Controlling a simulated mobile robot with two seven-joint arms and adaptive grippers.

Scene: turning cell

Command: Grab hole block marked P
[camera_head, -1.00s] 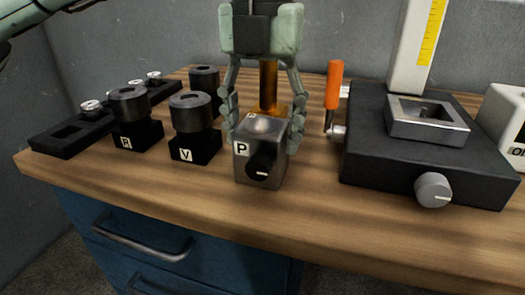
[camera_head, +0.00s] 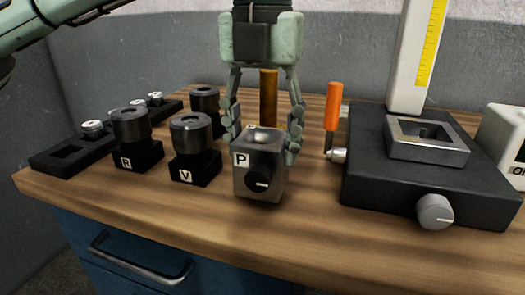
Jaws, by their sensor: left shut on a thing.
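The hole block marked P (camera_head: 270,185) is a grey metal block with a round hole in its top, a black knob on its front and a white P label. It is at the middle of the table, near the front edge. My left gripper (camera_head: 262,142) comes down from above, its fingers shut on the two sides of the block. The block is about upright and looks at most slightly above the wood; any gap under it is hard to see. My right gripper is not in view.
Black blocks marked R (camera_head: 137,157) and V (camera_head: 195,166) stand close on the left. An amber cylinder (camera_head: 268,95) stands behind the gripper. An orange-handled tool (camera_head: 333,105) and a dark fixture (camera_head: 400,185) with a square recess are on the right. The table's front (camera_head: 200,220) is clear.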

